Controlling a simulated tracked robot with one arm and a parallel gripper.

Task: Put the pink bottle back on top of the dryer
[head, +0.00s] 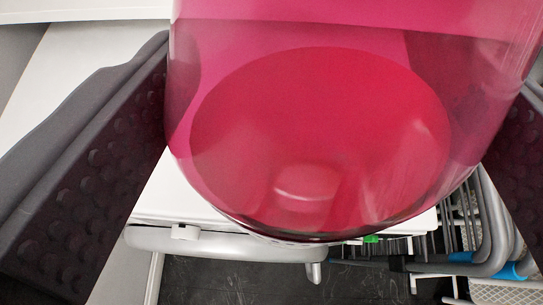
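The pink bottle (320,130) is see-through and fills the middle of the head view, very close to the camera. Its round base shows through the pink wall, and its top runs out of the picture. My gripper (342,120) has one dark, studded finger on each side of the bottle, against its sides, and appears shut on it. A white top (172,196), which looks like the dryer's, shows below and behind the bottle. The bottle hides much of it, and I cannot tell whether the base touches it.
A grey rounded front edge (215,243) runs under the white top. At the lower right are grey rack bars (492,225) with blue fittings (510,271). Dark floor (240,283) shows at the bottom. A pale panel (60,70) stands at the upper left.

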